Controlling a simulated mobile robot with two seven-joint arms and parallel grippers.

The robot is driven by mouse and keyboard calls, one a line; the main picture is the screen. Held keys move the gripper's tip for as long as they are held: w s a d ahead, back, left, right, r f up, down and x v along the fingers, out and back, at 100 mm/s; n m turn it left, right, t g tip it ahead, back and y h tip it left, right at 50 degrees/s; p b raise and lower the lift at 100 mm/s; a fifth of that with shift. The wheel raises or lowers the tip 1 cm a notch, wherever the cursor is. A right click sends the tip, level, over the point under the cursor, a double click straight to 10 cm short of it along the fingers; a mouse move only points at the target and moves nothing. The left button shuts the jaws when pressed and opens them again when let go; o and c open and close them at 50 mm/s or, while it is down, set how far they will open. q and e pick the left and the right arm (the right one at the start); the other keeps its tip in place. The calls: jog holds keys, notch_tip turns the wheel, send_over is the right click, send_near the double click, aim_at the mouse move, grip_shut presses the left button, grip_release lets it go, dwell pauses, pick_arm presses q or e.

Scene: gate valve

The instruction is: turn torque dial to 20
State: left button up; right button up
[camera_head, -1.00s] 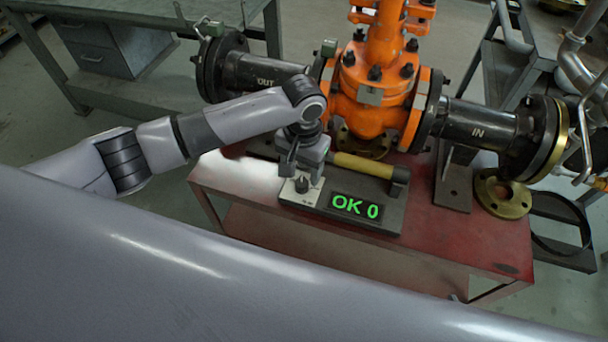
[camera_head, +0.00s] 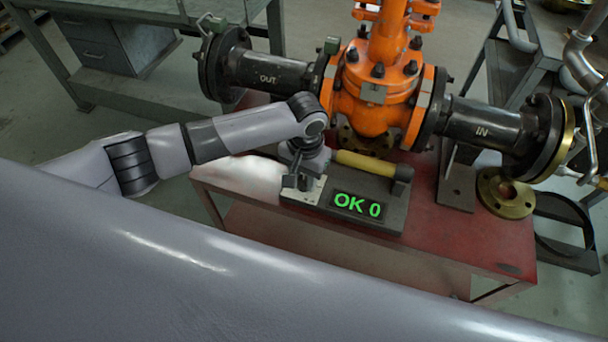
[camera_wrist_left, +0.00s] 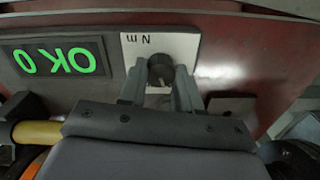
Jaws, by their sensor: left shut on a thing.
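The torque dial (camera_wrist_left: 160,70) is a dark round knob on a white plate (camera_wrist_left: 130,46) marked "N m", seen in the left wrist view. My left gripper (camera_wrist_left: 160,84) has one finger on each side of the dial and is shut on it. In the head view the left gripper (camera_head: 298,183) comes down over the plate and mostly hides the dial. The green display (camera_head: 358,205) beside it reads "OK 0"; it shows upside down in the left wrist view (camera_wrist_left: 55,58). My right gripper is not in view.
A yellow-handled tool (camera_head: 363,165) lies behind the display on the grey base. The orange gate valve (camera_head: 375,90) with black pipes stands behind it. A brass flange (camera_head: 505,193) lies at the right of the red table (camera_head: 470,240).

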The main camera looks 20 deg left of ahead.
pick_arm(q)
jog(key=shift+r+m+p, duration=0.15)
jog(key=shift+m+p, duration=1.5)
jog(key=shift+m, duration=0.35)
jog(key=shift+m+p, duration=0.55)
jog(key=shift+m, duration=0.65)
jog(key=shift+m+p, duration=0.35)
jog(key=shift+m, duration=0.75)
jog(key=o, duration=1)
jog(key=shift+o, duration=0.2)
